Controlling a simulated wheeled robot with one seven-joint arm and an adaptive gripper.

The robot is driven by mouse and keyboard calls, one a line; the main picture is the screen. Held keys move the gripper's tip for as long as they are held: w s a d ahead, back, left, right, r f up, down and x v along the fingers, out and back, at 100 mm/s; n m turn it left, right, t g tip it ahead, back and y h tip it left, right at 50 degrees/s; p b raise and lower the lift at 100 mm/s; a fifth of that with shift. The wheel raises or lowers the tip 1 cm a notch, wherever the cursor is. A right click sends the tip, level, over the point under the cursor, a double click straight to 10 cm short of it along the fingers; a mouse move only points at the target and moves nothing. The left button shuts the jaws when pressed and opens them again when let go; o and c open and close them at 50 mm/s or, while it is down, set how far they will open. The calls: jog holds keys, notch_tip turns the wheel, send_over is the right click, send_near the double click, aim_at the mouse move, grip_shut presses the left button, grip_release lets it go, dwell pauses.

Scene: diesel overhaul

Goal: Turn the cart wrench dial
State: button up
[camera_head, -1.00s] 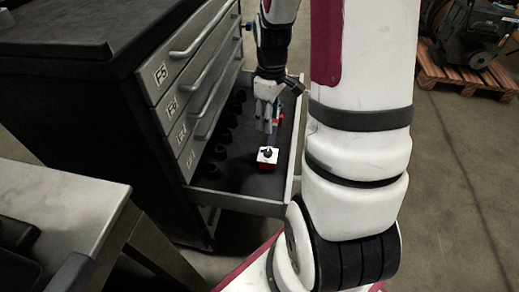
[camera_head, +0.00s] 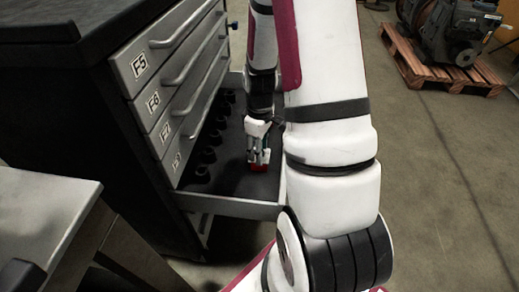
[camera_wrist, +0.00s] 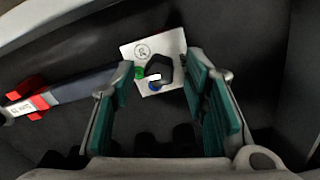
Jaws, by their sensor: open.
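The dial is a dark knob (camera_wrist: 160,66) on a small white-topped box (camera_wrist: 140,49) with a round mark, a green spot and a blue spot. In the head view, only the box's red side (camera_head: 258,169) shows beneath my gripper (camera_head: 258,161), inside the open drawer (camera_head: 225,203). In the wrist view, my gripper (camera_wrist: 157,75) is open, its teal-padded fingers left and right of the knob. I cannot tell whether either finger touches it. A dark wrench-like bar (camera_wrist: 80,83) with red parts lies to the left of the box.
Several black sockets (camera_head: 209,155) stand along the drawer's left side. The cabinet's closed drawers (camera_head: 143,66) with handles rise beside it. A grey table (camera_head: 45,205) is at the lower left. A pallet (camera_head: 440,72) with machinery is at the upper right; open floor lies between.

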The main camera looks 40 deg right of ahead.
grip_shut()
jog(key=shift+m, duration=0.3)
jog(key=m+p, duration=0.1)
jog(key=m, duration=0.4)
jog(key=m+p, duration=0.1)
jog(key=m, duration=0.5)
dwell(0.4)
dwell(0.5)
grip_release()
